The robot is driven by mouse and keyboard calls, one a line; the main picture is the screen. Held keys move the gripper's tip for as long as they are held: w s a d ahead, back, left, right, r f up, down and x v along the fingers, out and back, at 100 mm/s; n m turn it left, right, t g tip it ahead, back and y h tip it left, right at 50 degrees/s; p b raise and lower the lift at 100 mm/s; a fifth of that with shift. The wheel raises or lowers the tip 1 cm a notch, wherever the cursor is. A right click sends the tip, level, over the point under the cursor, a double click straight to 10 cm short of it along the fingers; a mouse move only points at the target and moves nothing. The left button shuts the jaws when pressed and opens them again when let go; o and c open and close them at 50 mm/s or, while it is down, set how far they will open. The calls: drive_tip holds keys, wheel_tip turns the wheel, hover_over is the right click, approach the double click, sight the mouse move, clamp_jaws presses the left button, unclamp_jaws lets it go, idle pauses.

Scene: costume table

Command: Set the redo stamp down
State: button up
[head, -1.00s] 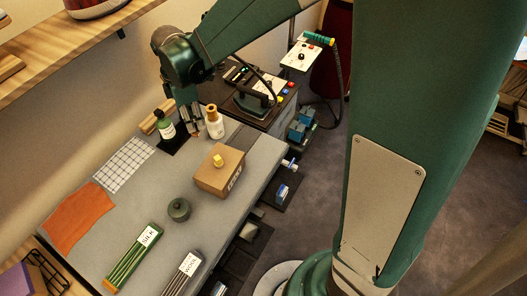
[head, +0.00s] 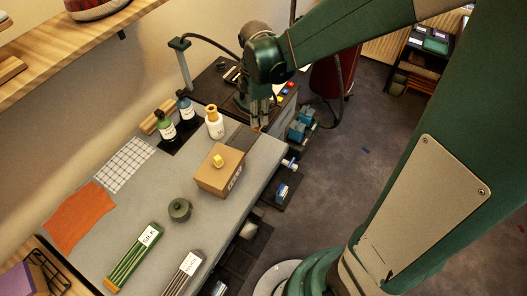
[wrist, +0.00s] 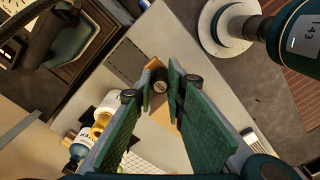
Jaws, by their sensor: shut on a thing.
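My gripper (head: 261,126) is above the far right end of the grey table (head: 205,143), near a dark rectangular patch (head: 245,137) on it. In the wrist view, the two green fingers of my gripper (wrist: 158,90) are closed in on a small tan thing with a dark round end (wrist: 160,86), which I take for the redo stamp. Only a small orange-tan tip of the stamp (head: 262,129) shows below the fingers in the head view. Its marking cannot be read. I cannot tell whether it touches the table.
A white bottle with a yellow top (head: 214,123) stands left of my gripper; green (head: 166,129) and blue (head: 187,109) bottles stand beyond. A cardboard box (head: 219,171) with a yellow knob is nearer the front.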

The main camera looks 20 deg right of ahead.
drive_tip(key=shift+s+d+f, duration=0.1)
drive_tip(key=shift+d+f, duration=0.2)
drive_tip(key=shift+f, duration=0.55)
drive_tip(key=shift+s+d+f, duration=0.15)
drive_tip(key=shift+d+f, duration=0.1)
drive_tip(key=shift+f, duration=0.6)
drive_tip(key=shift+s+d+f, duration=0.1)
drive_tip(key=shift+d+f, duration=0.2)
drive_tip(key=shift+f, duration=0.55)
drive_tip(key=shift+f, duration=0.1)
drive_tip(key=shift+f, duration=2.8)
drive_tip(key=shift+f, duration=0.15)
drive_tip(key=shift+f, duration=1.95)
drive_tip(key=shift+f+b, duration=0.1)
drive_tip(key=shift+b, duration=0.2)
